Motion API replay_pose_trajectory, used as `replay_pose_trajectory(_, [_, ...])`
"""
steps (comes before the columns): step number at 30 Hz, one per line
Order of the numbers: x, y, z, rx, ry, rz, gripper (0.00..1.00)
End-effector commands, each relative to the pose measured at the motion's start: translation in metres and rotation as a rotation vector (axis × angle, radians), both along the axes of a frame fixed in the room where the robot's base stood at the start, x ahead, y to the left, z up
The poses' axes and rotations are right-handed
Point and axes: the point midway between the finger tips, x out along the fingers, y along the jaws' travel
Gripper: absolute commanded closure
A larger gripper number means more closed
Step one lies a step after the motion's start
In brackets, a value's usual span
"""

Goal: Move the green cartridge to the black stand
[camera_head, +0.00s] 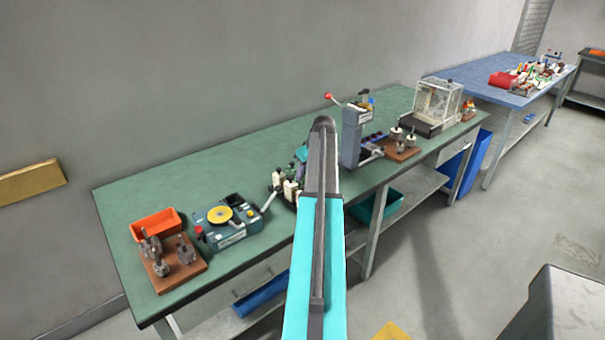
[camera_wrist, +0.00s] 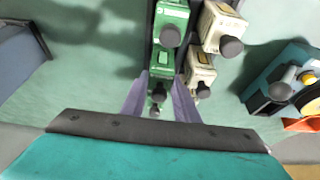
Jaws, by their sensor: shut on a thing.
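In the wrist view my gripper (camera_wrist: 161,84) is shut on a green cartridge (camera_wrist: 157,92) with a dark round knob, one grey finger on each side. A second green cartridge (camera_wrist: 171,22) stands just beyond it. Two cream cartridges (camera_wrist: 217,30) are to the right, one beside each green one. In the head view several cream cartridges (camera_head: 289,190) show on the bench left of my arm. I cannot make out for certain which dark part is the black stand, or whether the held cartridge is lifted.
The green bench (camera_head: 150,190) carries a winding device with a yellow disc (camera_head: 219,215), an orange bin (camera_head: 156,223) and a brown board (camera_head: 180,275) with metal parts. A grey press (camera_head: 352,135) and a clear box (camera_head: 437,98) stand right of my arm.

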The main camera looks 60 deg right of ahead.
Motion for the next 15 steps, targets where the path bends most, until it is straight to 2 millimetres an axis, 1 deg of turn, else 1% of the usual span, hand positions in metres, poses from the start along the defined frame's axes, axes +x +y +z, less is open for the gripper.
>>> replay_pose_trajectory(15, [0.0004,0.0002,-0.0089,0.000,0.000,0.001,1.00])
